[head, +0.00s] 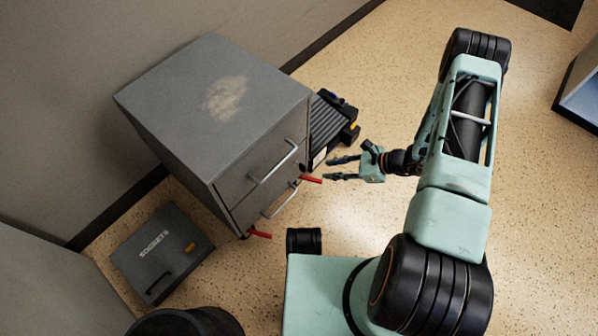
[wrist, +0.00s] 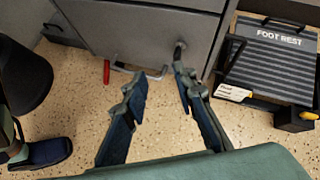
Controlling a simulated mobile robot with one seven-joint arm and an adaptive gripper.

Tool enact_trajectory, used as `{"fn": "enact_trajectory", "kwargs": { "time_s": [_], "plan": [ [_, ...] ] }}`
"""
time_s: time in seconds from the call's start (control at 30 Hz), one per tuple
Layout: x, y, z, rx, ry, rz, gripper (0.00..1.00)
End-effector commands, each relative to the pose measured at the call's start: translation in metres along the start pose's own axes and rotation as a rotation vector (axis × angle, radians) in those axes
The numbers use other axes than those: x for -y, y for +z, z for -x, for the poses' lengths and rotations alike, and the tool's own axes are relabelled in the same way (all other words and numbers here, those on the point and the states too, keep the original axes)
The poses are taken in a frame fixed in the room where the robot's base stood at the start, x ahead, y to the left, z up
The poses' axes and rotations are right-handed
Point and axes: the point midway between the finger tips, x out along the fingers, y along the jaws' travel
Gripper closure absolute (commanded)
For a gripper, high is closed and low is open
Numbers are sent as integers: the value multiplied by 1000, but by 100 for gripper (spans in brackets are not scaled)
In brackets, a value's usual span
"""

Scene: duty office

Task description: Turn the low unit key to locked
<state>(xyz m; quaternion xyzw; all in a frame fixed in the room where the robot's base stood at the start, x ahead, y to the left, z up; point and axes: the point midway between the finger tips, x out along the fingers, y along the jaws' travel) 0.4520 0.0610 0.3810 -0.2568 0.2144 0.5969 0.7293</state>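The low unit is a grey two-drawer cabinet (head: 215,110) with a worn patch on top; its front also fills the top of the wrist view (wrist: 150,30). A red bar-like part, perhaps the key (head: 311,179), sticks out from the front's right side. A second red part (head: 260,234) shows low at the front's left end, and in the wrist view (wrist: 106,71). My gripper (head: 327,169) is open and empty before the cabinet front. In the wrist view its right fingertip overlaps a dark round fitting (wrist: 180,48). Whether it touches, and the key's turn, I cannot tell.
The drawers have metal bar handles (head: 274,164). A ribbed black foot rest (head: 328,120) stands against the cabinet's far side, close to my gripper. A dark case marked SOCKETS (head: 162,252) lies on the floor left. A dark bin (head: 185,322) stands at the bottom.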

Motion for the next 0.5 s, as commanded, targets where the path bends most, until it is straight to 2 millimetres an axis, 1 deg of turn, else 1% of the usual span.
{"fn": "enact_trajectory", "kwargs": {
  "time_s": [0.03, 0.13, 0.2, 0.3, 0.43, 0.5],
  "plan": [
    [-11, -16, -21, 62, -60, -86, 75],
    [-14, -27, -38, 155, -186, -210, 75],
    [-13, -34, -45, 199, -262, -273, 75],
    [-12, -42, -48, 231, -337, -331, 75],
    [-9, -45, -52, 246, -378, -358, 75],
    [-7, -44, -57, 247, -380, -358, 75]
  ]
}}
